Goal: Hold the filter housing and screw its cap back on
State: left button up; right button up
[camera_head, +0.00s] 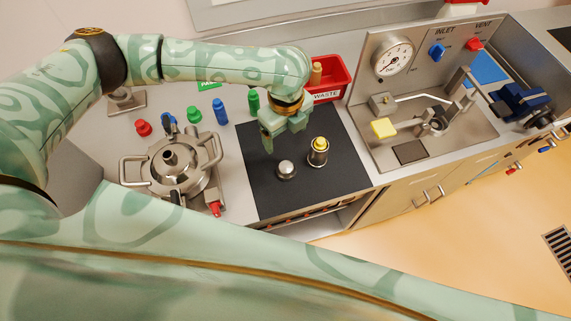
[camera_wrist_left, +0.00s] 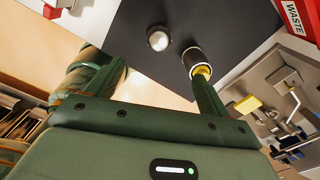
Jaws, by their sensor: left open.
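The filter housing (camera_head: 317,158), a dark and silver cylinder with a yellow top, stands upright on the black mat (camera_head: 262,196). The round silver cap (camera_head: 286,167) lies on the mat to its left, apart from it. My left gripper (camera_head: 284,137) is open and empty above the mat, behind the cap and housing in the head view. In the left wrist view the housing (camera_wrist_left: 192,56) shows by the tip of the right finger, which partly covers its yellow top; contact cannot be told. The cap (camera_wrist_left: 158,38) shows beyond the gap between the fingers. My right gripper is not in view.
A steel vessel with handles (camera_head: 175,165) stands left of the mat, with coloured bottles (camera_head: 220,112) behind it. A red waste bin (camera_head: 333,80) is behind the mat. A sink bench with a gauge (camera_head: 393,58) is at right. The mat's front is clear.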

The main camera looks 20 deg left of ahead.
pick_arm(q)
jog(key=b, duration=0.3)
send_over(285, 165)
notch_tip(285, 165, down, 11)
jog(key=shift+w+r, duration=0.1)
jog(key=shift+r, duration=0.05)
jog(key=shift+f, duration=0.25)
jog(key=shift+f, duration=0.35)
notch_tip(285, 165, down, 5)
jog(key=shift+d+r+b, duration=0.1)
jog(key=shift+r+b, duration=0.1)
jog(key=shift+b, duration=0.35)
